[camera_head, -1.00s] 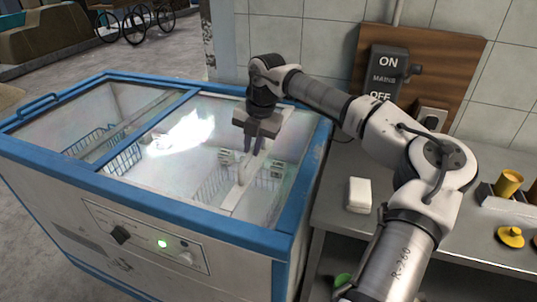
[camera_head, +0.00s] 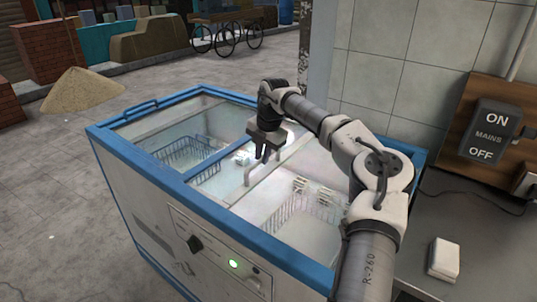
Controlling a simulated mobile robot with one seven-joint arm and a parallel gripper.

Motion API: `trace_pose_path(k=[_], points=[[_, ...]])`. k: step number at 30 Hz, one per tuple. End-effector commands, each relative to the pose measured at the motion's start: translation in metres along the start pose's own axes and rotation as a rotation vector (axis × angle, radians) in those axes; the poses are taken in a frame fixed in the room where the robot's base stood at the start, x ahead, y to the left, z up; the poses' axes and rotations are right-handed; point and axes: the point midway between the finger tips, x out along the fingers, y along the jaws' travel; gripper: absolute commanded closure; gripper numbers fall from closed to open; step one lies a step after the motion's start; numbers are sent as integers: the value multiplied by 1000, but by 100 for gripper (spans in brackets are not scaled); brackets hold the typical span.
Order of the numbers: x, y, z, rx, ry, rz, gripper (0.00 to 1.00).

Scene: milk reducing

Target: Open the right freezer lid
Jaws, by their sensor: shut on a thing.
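The freezer (camera_head: 190,190) is a white chest with a blue rim, seen from its front right. Its right lid (camera_head: 217,187) is a glass pane slid part way left, with its right edge near the middle of the top. To the right of that edge the freezer is uncovered, and a wire basket (camera_head: 300,210) shows inside. My gripper (camera_head: 263,155) points down and is shut on the pale lid handle (camera_head: 248,175) by that edge. The fingertips are small and dark, so the exact contact is hard to see.
A steel counter (camera_head: 465,230) with a white box (camera_head: 443,259) stands right of the freezer. The floor (camera_head: 60,220) left of the freezer is clear.

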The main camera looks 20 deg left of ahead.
Motion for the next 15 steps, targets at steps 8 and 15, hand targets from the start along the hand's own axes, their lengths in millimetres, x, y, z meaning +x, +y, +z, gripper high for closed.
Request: trace_pose_path(k=[8, 15], points=[[0, 2, 1, 0, -2, 2, 100], [0, 2, 1, 0, -2, 1, 75]])
